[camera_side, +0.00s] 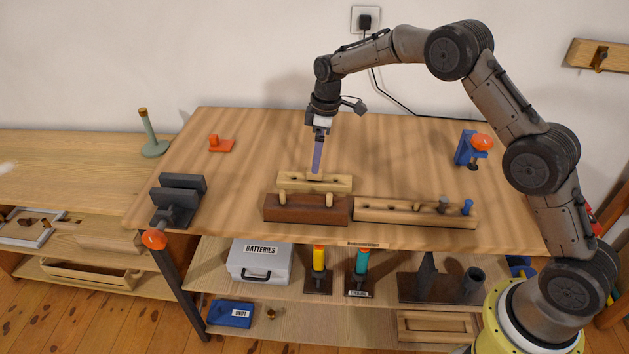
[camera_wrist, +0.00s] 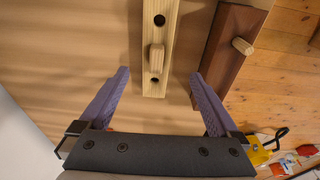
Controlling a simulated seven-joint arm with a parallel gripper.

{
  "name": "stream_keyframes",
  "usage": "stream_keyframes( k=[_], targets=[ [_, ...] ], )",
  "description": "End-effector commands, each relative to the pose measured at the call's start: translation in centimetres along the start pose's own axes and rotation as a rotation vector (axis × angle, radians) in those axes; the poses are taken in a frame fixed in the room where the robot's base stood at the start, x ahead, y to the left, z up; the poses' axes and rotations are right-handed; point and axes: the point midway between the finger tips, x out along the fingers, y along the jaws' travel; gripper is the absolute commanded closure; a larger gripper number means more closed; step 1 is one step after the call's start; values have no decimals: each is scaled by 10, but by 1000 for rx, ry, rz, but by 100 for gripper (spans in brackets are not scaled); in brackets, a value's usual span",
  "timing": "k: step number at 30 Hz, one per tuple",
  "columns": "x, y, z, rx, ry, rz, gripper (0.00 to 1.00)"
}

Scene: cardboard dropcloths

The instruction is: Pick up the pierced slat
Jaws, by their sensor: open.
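The pierced slat (camera_side: 327,187) is a pale wooden bar with dark holes and a small wooden peg standing up near its middle. It lies just behind the dark brown block (camera_side: 307,213), which carries two upright wooden pegs. In the wrist view the slat (camera_wrist: 148,30) runs away from me, apart from the brown block (camera_wrist: 216,55) on its right. My gripper (camera_side: 316,168) points down over the slat, its purple fingers open and empty. In the wrist view the gripper (camera_wrist: 160,73) has one finger on each side of the slat. Its exact height above the slat is unclear.
A long pale block (camera_side: 400,210) with holes and pegs stands to the right of the brown block. A dark vise (camera_side: 180,198), an orange piece (camera_side: 221,145) and a blue clamp (camera_side: 467,148) are farther off. The table behind the slat is clear.

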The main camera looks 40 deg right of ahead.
Motion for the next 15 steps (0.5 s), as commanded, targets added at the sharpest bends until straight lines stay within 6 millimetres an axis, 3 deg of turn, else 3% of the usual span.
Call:
stream_keyframes(
  k=[15],
  targets=[
    [46, 4, 1, 0, -1, -1, 3]
  ],
)
